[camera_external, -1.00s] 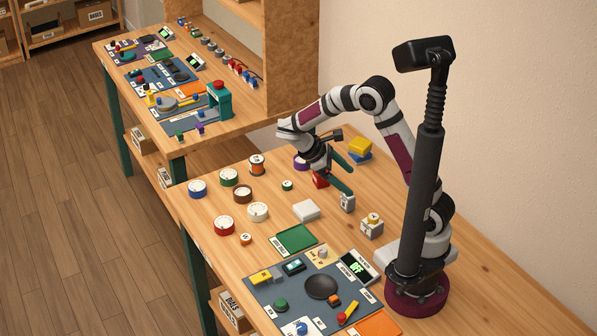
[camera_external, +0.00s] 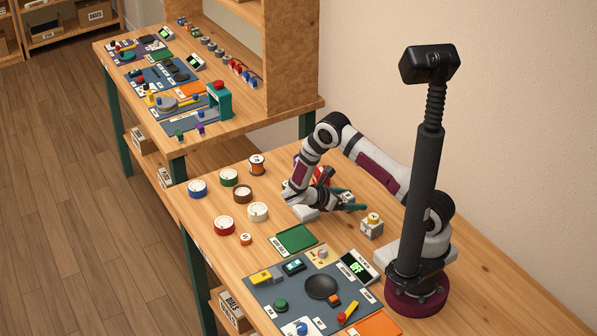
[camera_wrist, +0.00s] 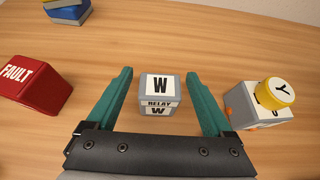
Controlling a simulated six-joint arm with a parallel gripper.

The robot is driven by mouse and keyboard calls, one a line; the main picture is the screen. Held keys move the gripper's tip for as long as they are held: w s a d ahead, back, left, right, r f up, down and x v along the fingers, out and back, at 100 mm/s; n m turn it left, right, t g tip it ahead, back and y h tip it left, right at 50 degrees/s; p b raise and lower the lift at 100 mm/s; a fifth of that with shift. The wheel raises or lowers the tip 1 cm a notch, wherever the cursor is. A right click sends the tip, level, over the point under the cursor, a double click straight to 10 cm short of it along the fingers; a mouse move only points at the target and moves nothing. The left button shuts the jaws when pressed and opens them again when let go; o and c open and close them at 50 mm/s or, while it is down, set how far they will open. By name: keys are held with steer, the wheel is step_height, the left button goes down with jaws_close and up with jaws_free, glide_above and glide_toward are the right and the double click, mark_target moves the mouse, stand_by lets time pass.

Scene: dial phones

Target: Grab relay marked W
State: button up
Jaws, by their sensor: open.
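The relay marked W (camera_wrist: 160,93) is a small grey block with white labels reading "W" and "RELAY". In the wrist view it sits on the wooden table between the two green fingers of my gripper (camera_wrist: 160,100), with a gap on each side. My gripper is open and holds nothing. In the external view my gripper (camera_external: 353,202) is low over the table, and the relay (camera_external: 347,197) is partly hidden by the fingers there.
A red block marked FAULT (camera_wrist: 35,85) lies to the left of the fingers. A grey block with a yellow cap marked Y (camera_wrist: 262,103) stands close on the right. Blue and yellow blocks (camera_wrist: 68,10) are farther back.

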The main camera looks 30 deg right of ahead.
steer(key=shift+x, duration=0.85)
jaws_close()
